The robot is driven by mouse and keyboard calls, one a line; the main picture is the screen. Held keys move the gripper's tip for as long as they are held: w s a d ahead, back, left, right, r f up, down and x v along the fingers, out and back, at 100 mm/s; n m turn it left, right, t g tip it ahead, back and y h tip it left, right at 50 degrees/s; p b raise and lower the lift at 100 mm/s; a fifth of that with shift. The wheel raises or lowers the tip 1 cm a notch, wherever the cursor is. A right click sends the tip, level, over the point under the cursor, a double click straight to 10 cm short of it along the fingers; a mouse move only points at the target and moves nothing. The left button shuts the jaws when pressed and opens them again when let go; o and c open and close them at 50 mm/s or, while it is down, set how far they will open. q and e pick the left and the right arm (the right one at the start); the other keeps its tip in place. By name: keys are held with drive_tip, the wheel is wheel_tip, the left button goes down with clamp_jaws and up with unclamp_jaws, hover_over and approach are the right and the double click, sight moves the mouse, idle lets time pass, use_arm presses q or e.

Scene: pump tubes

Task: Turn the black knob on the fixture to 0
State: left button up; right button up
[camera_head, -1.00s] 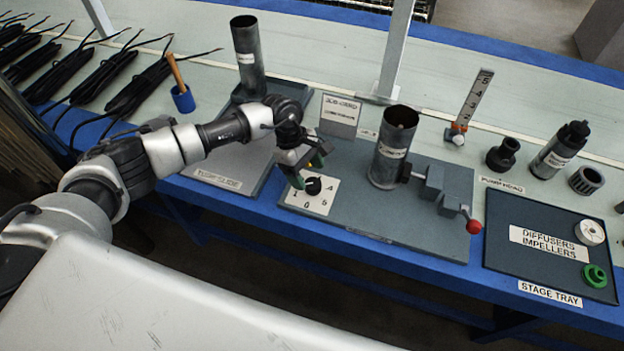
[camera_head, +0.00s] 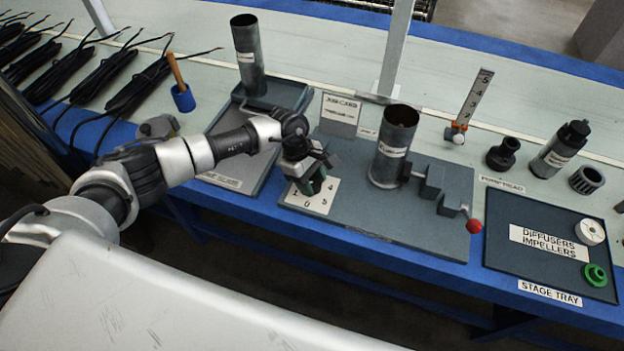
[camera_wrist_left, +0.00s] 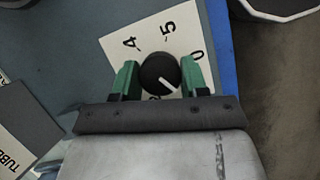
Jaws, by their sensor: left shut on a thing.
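The black knob (camera_wrist_left: 160,73) sits on a white number plate (camera_wrist_left: 113,44) in the left wrist view. Its white pointer line aims to the lower right there, away from the printed 4 and 5 and below the 0. My left gripper (camera_wrist_left: 159,76) is shut on the knob, one green finger on each side. In the head view my left gripper (camera_head: 313,184) is over the plate (camera_head: 322,203) at the front left of the grey fixture (camera_head: 345,216), and it hides the knob. The numbers nearest the gripper body are covered in the wrist view. My right gripper is not in view.
A metal tube (camera_head: 393,148) stands on the fixture, beside a clamp with a red ball handle (camera_head: 474,226). Another tube (camera_head: 248,56) stands in a tray behind my left arm. A stage tray (camera_head: 497,250) lies at right. The blue table edge is close in front.

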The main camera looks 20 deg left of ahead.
use_arm(q)
drive_tip(key=shift+n, duration=0.3)
drive_tip(key=n+t+p, duration=0.1)
drive_tip(key=n, duration=0.1)
drive_tip(key=shift+r+n, duration=0.1)
drive_tip(key=shift+n, duration=0.2)
drive_tip(key=n+t+p, duration=0.1)
drive_tip(key=n, duration=0.1)
drive_tip(key=shift+s+r+n, duration=0.1)
drive_tip(key=shift+n, duration=0.3)
drive_tip(key=n+t+p, duration=0.2)
drive_tip(key=n+p, duration=0.1)
drive_tip(key=n, duration=0.1)
drive_tip(key=shift+y, duration=0.3)
drive_tip(key=shift+n+t+p, duration=0.3)
drive_tip(key=shift+n+p, duration=0.45)
drive_tip(key=shift+n, duration=0.25)
drive_tip(key=o, duration=0.9)
drive_tip(key=shift+s, duration=0.1)
